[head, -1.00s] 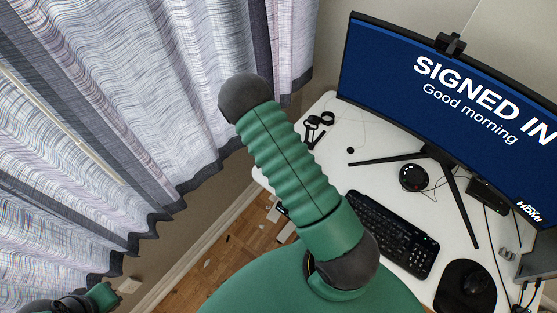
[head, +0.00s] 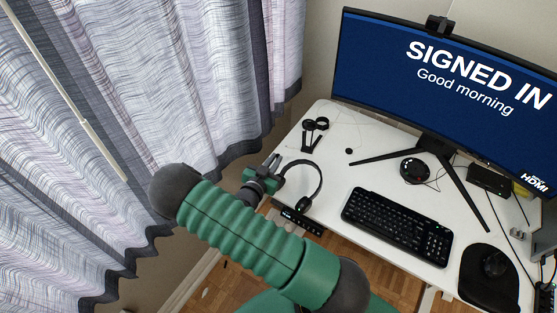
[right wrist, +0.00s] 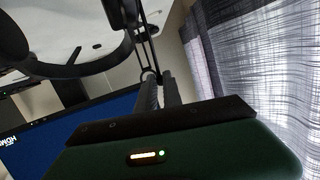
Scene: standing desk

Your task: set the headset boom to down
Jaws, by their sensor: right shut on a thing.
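The black headset (head: 318,192) is at the front left of the white desk, its band curving toward the right. In the right wrist view the headset band (right wrist: 85,68) fills the upper left, close to the fingers. My right gripper (head: 274,168) is at the headset's left side. In the right wrist view its fingers (right wrist: 158,82) are close together, shut at the thin dark boom (right wrist: 143,36). The boom's exact angle is hard to tell. My left gripper is not in view.
A keyboard (head: 397,226) lies right of the headset, with a mouse (head: 494,263) farther right. A monitor (head: 450,90) stands behind. Black looped items (head: 313,136) lie at the back left. A dark panel (head: 300,221) is on the desk's front edge. Curtains (head: 120,110) hang left.

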